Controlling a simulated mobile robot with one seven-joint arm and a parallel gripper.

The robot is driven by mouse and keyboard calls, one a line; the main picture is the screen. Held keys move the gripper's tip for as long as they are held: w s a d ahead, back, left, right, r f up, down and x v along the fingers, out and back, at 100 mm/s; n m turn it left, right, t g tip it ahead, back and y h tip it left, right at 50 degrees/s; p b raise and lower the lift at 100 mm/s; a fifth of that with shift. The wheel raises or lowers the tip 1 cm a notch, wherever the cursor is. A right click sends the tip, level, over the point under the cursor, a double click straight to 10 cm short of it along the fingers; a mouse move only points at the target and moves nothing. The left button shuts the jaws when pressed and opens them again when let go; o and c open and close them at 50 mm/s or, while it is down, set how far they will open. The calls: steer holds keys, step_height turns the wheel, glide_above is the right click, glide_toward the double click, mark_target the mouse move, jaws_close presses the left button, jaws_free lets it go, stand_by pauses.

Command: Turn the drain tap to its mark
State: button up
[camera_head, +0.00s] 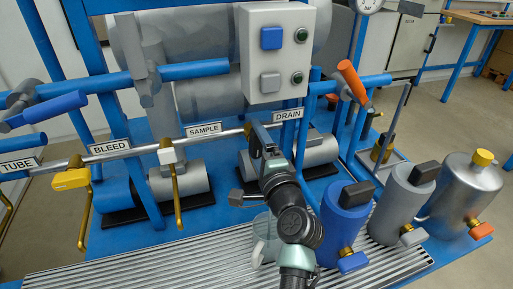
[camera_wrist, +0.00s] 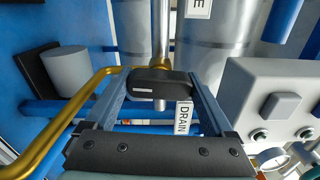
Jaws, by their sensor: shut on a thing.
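The drain tap's black handle (camera_wrist: 165,83) sits between the two fingers of my gripper (camera_wrist: 160,82) in the wrist view, on a metal pipe with a brass spout (camera_wrist: 75,105) curving to the left. The gripper is shut on this handle. The DRAIN label (camera_wrist: 183,117) shows just below it. In the head view my gripper (camera_head: 262,140) is at the pipe, left of and below the DRAIN label (camera_head: 288,115); it hides most of the tap there. I cannot make out the tap's mark in either view.
The sample tap (camera_head: 170,155) and the yellow bleed tap (camera_head: 72,179) stand left on the same pipe. A grey button box (camera_head: 277,75) is above. A clear jug (camera_head: 265,238) stands below my gripper. Blue (camera_head: 343,215), grey (camera_head: 402,205) and silver (camera_head: 462,195) canisters stand right.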

steer(key=shift+f+n, duration=0.1)
steer(key=shift+n, duration=0.5)
steer(key=o, duration=1.1)
steer(key=shift+s, duration=0.15)
steer(key=v, duration=1.2)
steer(key=shift+s+d, duration=0.15)
steer(key=shift+s, duration=0.2)
